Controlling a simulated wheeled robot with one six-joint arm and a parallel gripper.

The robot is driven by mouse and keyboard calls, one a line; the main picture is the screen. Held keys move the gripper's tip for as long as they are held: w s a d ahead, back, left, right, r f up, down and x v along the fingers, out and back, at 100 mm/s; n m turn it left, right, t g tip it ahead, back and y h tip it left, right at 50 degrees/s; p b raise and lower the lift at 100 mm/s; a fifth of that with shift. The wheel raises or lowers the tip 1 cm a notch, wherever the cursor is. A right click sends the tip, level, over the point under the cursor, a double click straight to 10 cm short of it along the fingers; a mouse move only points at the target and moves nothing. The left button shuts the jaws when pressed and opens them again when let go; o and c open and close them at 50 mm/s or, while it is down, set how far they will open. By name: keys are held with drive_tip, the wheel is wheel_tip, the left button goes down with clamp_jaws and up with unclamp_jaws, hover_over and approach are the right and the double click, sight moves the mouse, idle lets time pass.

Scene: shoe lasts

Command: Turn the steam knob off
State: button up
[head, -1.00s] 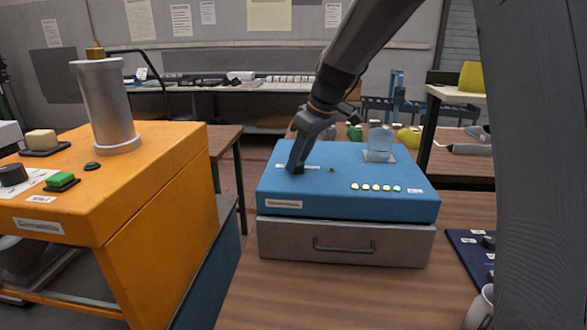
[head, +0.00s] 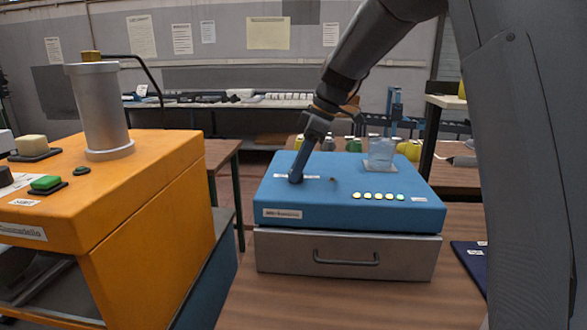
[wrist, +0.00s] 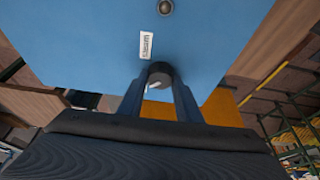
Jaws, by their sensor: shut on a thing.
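A blue machine (head: 345,212) sits on a grey drawer unit on the wooden table in the head view. My gripper (head: 295,179) points down at the left part of its top. In the wrist view, the two fingers (wrist: 160,88) are closed around a dark round knob (wrist: 159,68) on the blue top. A small white label (wrist: 147,45) lies beside the knob; I cannot read it clearly. In the head view the gripper hides most of the knob. Whether this knob is the steam knob, and its exact setting, I cannot tell.
A small round grey part (wrist: 165,7) stands on the blue top. A row of lit buttons (head: 378,196) runs along its front, and a clear container (head: 381,152) stands at its back right. An orange machine (head: 150,190) with a metal cylinder (head: 98,110) stands to the left.

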drive_tip(key=shift+w+d, duration=0.15)
drive_tip(key=shift+d, duration=0.1)
drive_tip(key=o, duration=1)
drive_tip(key=shift+d, duration=0.15)
drive_tip(key=shift+o, duration=0.2)
drive_tip(key=shift+a, duration=0.25)
drive_tip(key=b+v, duration=0.1)
drive_tip(key=v, duration=0.6)
drive_tip(key=shift+r, duration=0.35)
drive_tip(key=shift+d, duration=0.1)
